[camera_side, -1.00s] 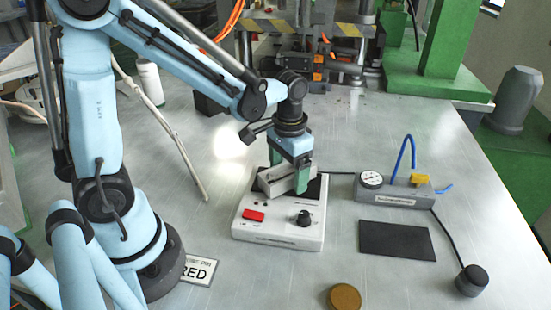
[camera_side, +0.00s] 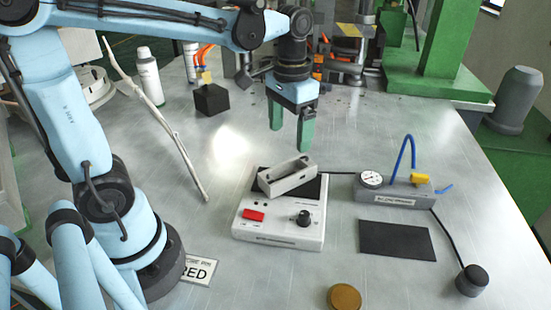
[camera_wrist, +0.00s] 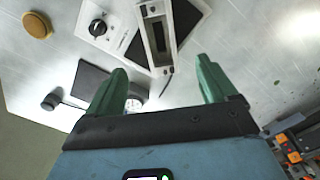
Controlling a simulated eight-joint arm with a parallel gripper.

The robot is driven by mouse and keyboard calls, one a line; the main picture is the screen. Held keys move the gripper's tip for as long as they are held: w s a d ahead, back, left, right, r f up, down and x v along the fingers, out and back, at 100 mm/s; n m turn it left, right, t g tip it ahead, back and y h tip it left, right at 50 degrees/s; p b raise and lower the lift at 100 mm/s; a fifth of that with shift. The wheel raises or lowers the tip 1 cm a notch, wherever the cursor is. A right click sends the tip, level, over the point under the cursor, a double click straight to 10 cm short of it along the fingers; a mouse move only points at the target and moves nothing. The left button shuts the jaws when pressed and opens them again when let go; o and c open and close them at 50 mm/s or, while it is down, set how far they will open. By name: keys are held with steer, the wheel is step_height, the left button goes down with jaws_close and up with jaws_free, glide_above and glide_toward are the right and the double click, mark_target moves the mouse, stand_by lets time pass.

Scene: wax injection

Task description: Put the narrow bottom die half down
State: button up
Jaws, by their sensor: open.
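The narrow bottom die half, a grey block with a long slot (camera_side: 289,178), lies at an angle on the dark plate of the white control box (camera_side: 280,233). It also shows in the wrist view (camera_wrist: 144,40). My gripper (camera_side: 291,138) is open and empty above the die half, apart from it. In the wrist view its two green fingers (camera_wrist: 160,88) stand wide apart with nothing between them.
A grey gauge unit with a blue hose (camera_side: 395,192) stands to the right. In front of it lie a black mat (camera_side: 397,240), a black knob (camera_side: 471,280) and a brown disc (camera_side: 344,297). A black block (camera_side: 211,100) and white bottle (camera_side: 148,75) stand behind.

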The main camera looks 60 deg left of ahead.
steer(key=shift+s+d+f+t, duration=0.1)
steer(key=shift+s+f+t, duration=0.25)
steer(key=shift+s+t, duration=0.65)
steer(key=shift+s+a+f+t, duration=0.1)
steer(key=shift+s+f+t, duration=0.35)
steer(key=shift+t, duration=0.95)
steer(key=shift+s+d+f+t, duration=0.1)
steer(key=shift+s+f+t, duration=0.1)
steer(key=shift+s+t, duration=0.85)
steer(key=shift+w, duration=0.25)
steer(key=shift+c, duration=0.4)
